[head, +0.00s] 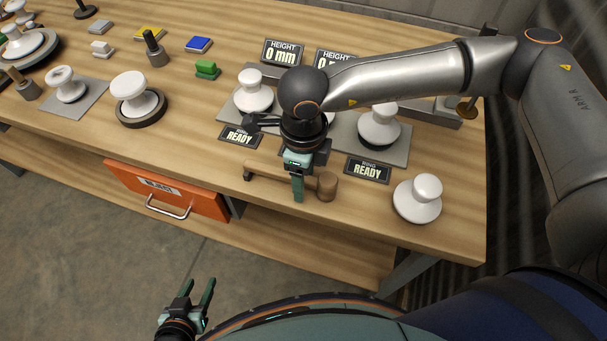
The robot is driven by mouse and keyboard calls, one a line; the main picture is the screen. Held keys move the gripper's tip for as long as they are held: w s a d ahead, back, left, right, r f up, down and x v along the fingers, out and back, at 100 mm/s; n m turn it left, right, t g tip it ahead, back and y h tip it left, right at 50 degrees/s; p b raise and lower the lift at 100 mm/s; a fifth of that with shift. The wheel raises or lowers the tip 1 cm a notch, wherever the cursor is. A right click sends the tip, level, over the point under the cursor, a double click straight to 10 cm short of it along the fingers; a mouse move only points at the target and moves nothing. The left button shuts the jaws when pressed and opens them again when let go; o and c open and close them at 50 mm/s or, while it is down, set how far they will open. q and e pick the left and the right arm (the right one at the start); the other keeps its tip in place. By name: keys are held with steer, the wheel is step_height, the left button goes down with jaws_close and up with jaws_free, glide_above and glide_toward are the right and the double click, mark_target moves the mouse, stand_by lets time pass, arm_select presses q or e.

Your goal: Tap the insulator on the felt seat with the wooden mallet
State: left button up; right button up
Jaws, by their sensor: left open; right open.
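The wooden mallet (327,186) lies near the bench's front edge, its handle (265,177) pointing left. My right gripper (298,192) is open and points down at the handle. One finger crosses in front of the handle; I cannot tell whether they touch. A white insulator (130,86) sits on a dark round seat (142,120) left of the mallet; this may be the felt seat. Another insulator sits on a dark round base (48,45) at the far left. My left gripper (197,290) is open and empty, low in front of the bench.
White insulators stand on grey plates (393,143) behind my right gripper, partly hidden by it. A loose insulator (418,198) stands at the right front. READY signs (368,170), a green block (207,70) and a blue pad (199,44) are nearby. An orange drawer (165,190) hangs below.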

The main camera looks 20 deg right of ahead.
steer(key=shift+f, duration=0.1)
steer(key=shift+c, duration=0.2)
jaws_close()
stand_by(0.5)
